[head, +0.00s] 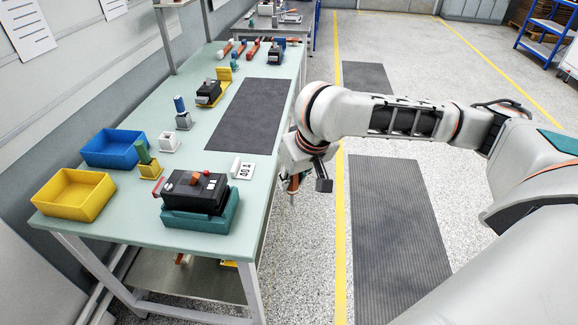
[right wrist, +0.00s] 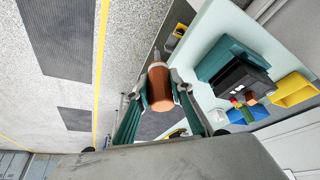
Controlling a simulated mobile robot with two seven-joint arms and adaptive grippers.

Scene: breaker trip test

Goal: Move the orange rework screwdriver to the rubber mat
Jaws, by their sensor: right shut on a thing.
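My right gripper (head: 300,172) is shut on the orange screwdriver (head: 293,184), just beyond the right edge of the workbench, over the floor side. The arm partly hides the screwdriver in the head view. In the right wrist view its orange handle (right wrist: 160,92) sits between the two fingers of the gripper (right wrist: 161,84), with the grey shank past the fingertips. A dark rubber mat (head: 250,115) lies flat on the bench, up and left of the gripper, with its surface bare. My left gripper is not in view.
More tools stand along the back. Dark mats (head: 395,230) also lie on the floor.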

